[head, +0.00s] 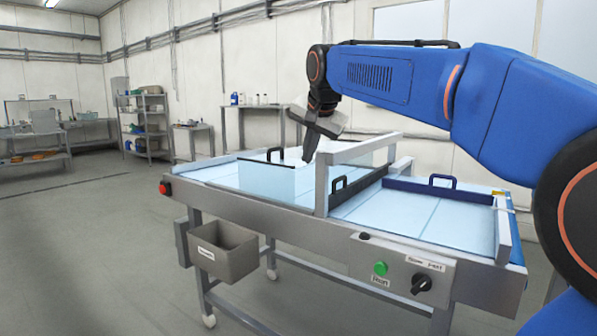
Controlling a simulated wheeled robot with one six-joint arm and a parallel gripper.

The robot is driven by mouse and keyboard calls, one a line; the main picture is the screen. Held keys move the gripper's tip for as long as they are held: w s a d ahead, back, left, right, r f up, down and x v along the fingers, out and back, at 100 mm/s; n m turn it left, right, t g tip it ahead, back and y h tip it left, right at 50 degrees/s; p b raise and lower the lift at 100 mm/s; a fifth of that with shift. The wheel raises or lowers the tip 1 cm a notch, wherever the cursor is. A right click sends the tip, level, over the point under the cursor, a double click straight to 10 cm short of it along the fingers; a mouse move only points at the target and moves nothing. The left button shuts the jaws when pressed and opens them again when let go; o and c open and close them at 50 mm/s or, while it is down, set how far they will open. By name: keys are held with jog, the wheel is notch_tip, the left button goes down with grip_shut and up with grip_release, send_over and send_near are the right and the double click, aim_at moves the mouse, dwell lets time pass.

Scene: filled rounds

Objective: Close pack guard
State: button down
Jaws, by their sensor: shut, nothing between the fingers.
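My gripper (309,152) is shut and empty, pointing down above the table near its middle. A clear panel with a dark top edge and black handle (267,177) stands on the left part of the light-blue table top. A second dark-edged piece with a black handle (372,187) is at the grey frame, right of my gripper. A dark blue bar with a handle (470,194) lies across the right part. No readable label shows which of these is the pack guard. The gripper appears between the two black handles; whether it touches anything cannot be told.
The grey frame (321,190) with a clear pane rises across the table top. The front rail carries a red button (165,188), a green button (380,268) and a black knob (421,284). A grey bin (228,262) hangs in front. Floor at left is clear.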

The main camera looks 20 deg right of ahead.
aim_at(248, 164)
jog(key=w+f, duration=0.6)
jog(key=w, duration=0.2)
jog(key=shift+a+f+m, duration=0.15)
jog(key=shift+f+m, duration=0.15)
jog(key=shift+f, duration=0.05)
jog(key=shift+w+a, duration=0.1)
jog(key=shift+w, duration=0.05)
jog(key=w+a, duration=0.4)
jog(key=w, duration=0.1)
jog(key=w+a, duration=0.4)
jog(key=w, duration=0.1)
jog(key=w+a, duration=0.4)
jog(key=w, duration=0.1)
jog(key=shift+w, duration=0.15)
jog(key=shift+w+a, duration=0.3)
jog(key=shift+w, duration=0.15)
jog(key=shift+w+a+r, duration=0.1)
jog(key=shift+w, duration=0.05)
jog(key=shift+r, duration=0.1)
